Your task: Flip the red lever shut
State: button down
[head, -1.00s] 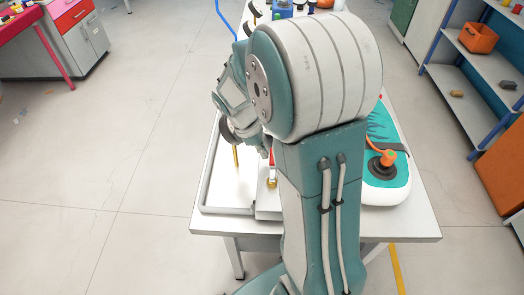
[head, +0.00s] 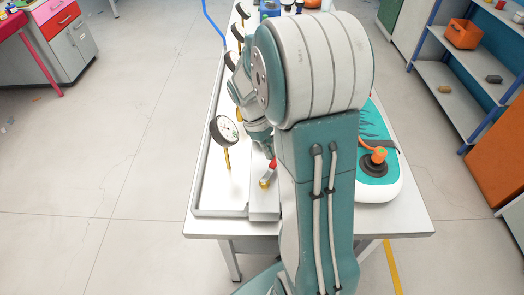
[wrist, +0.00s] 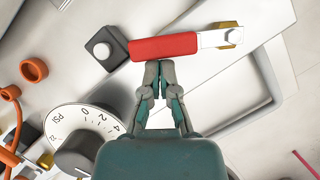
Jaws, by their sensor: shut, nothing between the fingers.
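The red lever (wrist: 163,46) lies almost level across the upper middle of the wrist view. Its bare metal end (wrist: 215,38) meets a brass fitting (wrist: 236,37) on the right. In the head view, a small part of the red lever (head: 272,164) shows beside my arm, above the brass fitting (head: 266,182). My gripper (wrist: 160,68) is shut and empty, its fingertips at the lower edge of the red handle. I cannot tell whether they press on it. In the head view my arm hides most of the gripper and part of the lever.
A dark block with a pale round top (wrist: 102,50) sits just left of the handle. A PSI dial (wrist: 75,140) lies lower left. A round gauge (head: 226,132) stands in the white tray (head: 208,212). A teal-and-white inflatable board (head: 380,187) lies to the right.

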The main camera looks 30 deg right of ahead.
jog(key=m, duration=0.1)
jog(key=s+d+m+y, duration=0.1)
jog(key=m, duration=0.1)
jog(key=shift+s+d, duration=0.1)
jog(key=shift+s, duration=0.15)
jog(key=shift+s+d+m+t+y, duration=0.15)
jog(key=shift+s+m+y, duration=0.55)
jog(key=shift+m, duration=0.75)
jog(key=shift+s+d+m+t+y, duration=0.1)
jog(key=shift+s+m+y, duration=0.25)
jog(key=shift+s+m, duration=0.9)
jog(key=shift+s+d+m+t+y, duration=0.15)
jog(key=shift+s+m+y, duration=0.45)
jog(key=shift+m, duration=1)
jog(key=shift+s, duration=0.1)
jog(key=v, duration=1.2)
